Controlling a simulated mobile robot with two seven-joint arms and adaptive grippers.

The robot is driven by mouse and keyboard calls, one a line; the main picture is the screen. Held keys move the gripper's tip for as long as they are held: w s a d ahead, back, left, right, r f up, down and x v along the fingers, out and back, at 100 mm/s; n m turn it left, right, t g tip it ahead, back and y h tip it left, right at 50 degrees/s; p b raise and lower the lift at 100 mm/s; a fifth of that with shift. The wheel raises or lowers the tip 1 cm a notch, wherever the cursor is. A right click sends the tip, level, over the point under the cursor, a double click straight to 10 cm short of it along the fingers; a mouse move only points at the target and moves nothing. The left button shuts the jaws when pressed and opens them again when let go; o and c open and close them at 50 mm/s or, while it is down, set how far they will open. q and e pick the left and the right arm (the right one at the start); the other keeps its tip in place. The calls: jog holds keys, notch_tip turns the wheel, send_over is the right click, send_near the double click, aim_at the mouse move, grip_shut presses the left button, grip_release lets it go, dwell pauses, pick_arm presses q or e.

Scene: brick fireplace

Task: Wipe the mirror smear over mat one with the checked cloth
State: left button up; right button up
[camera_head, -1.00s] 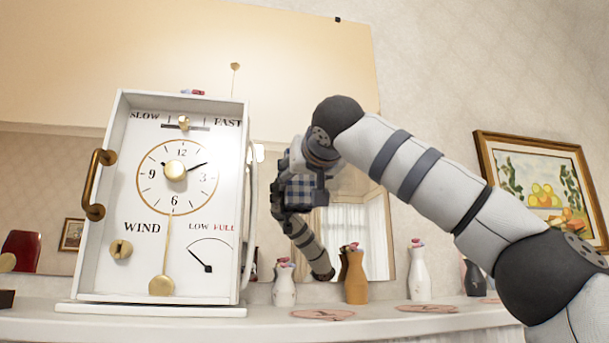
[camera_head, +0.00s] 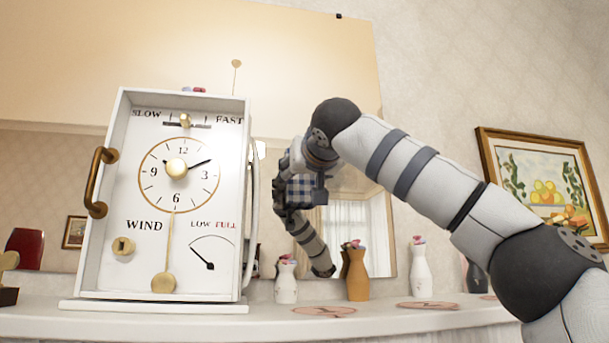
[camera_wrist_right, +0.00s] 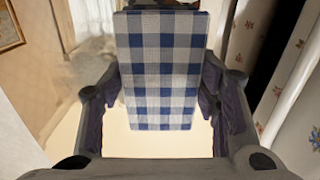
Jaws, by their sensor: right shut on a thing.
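My right gripper (camera_head: 312,172) is shut on the blue-and-white checked cloth (camera_head: 303,191), which looks like a flat pad. In the right wrist view the cloth (camera_wrist_right: 160,75) sits between the two fingers. The gripper is up at the big wall mirror (camera_head: 310,70); I cannot tell whether the cloth touches the glass. A faint greyish haze (camera_head: 352,181) lies on the mirror just right of the gripper, and a brownish haze (camera_wrist_right: 72,88) shows left of the cloth in the wrist view. Round pinkish mats (camera_head: 323,311) lie on the mantel below; their numbers are unreadable. My left gripper is out of view.
A white clock box (camera_head: 170,200) with a brass handle stands on the mantel (camera_head: 400,322), left of the gripper. White (camera_head: 286,282) and brown (camera_head: 356,274) vases stand along the mantel below. A framed fruit painting (camera_head: 540,185) hangs right. My arm's reflection shows in the mirror.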

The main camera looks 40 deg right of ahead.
aim_at(354, 176)
jog(key=shift+w+d, duration=0.15)
jog(key=shift+w, duration=0.05)
jog(key=shift+s+d, duration=0.95)
jog(key=shift+d, duration=0.85)
jog(key=shift+s+d, duration=0.95)
jog(key=shift+d, duration=0.8)
jog(key=shift+s+d, duration=0.95)
jog(key=shift+d, duration=0.85)
jog(key=shift+w+a, duration=1)
jog(key=shift+a, duration=0.8)
jog(key=shift+w+a, duration=0.95)
jog(key=shift+a, duration=0.8)
jog(key=shift+w+a, duration=1)
jog(key=shift+a, duration=0.8)
jog(key=shift+r, duration=1)
jog(key=shift+s+d, duration=1)
jog(key=shift+d, duration=0.8)
jog(key=shift+s+d, duration=0.95)
jog(key=shift+d, duration=0.8)
jog(key=shift+s+d, duration=1)
jog(key=shift+d, duration=0.8)
jog(key=shift+w+a, duration=0.95)
jog(key=shift+a, duration=0.8)
jog(key=shift+w+a, duration=1)
jog(key=shift+a, duration=0.8)
jog(key=shift+w+a, duration=0.95)
jog(key=shift+a, duration=0.8)
